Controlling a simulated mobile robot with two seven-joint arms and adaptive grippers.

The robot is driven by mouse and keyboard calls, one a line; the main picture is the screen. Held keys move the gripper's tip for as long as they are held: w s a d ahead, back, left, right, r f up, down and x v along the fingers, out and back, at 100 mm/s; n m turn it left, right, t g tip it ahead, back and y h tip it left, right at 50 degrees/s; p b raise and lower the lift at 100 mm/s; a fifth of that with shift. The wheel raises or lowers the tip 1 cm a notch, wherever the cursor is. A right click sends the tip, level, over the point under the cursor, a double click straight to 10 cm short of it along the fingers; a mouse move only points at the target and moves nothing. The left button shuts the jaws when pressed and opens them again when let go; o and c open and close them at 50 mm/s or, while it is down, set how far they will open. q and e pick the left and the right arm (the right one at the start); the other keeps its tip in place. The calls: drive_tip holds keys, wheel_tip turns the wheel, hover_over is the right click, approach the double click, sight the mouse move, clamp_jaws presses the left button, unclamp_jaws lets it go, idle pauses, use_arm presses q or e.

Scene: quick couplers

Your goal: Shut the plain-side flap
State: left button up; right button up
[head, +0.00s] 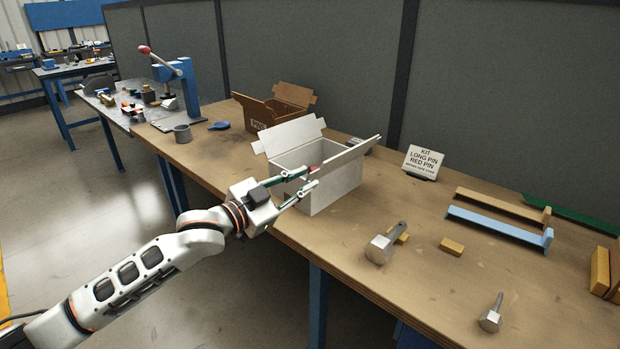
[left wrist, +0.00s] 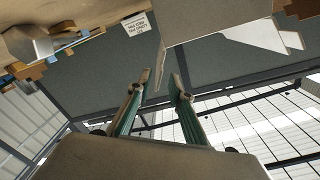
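The white box (head: 338,192) stands near the front edge of the bench with its top open. Its flap with tabs (head: 289,136) stands raised on the left. A plain flap (head: 350,153) without visible tabs leans up and outward along the right side. In the head view the fingers overlap the box's front; contact cannot be told. In the left wrist view the open fingers (left wrist: 160,90) show below a box panel (left wrist: 215,35). My right gripper is out of view.
An open brown box (head: 262,117) stands behind on the left, near a grey cup (head: 182,133). A kit sign (head: 423,162) stands right of the white box. A grey partition (head: 500,90) closes the back.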

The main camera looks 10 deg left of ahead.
use_arm(q)
drive_tip(key=shift+x, duration=1.4)
clamp_jaws()
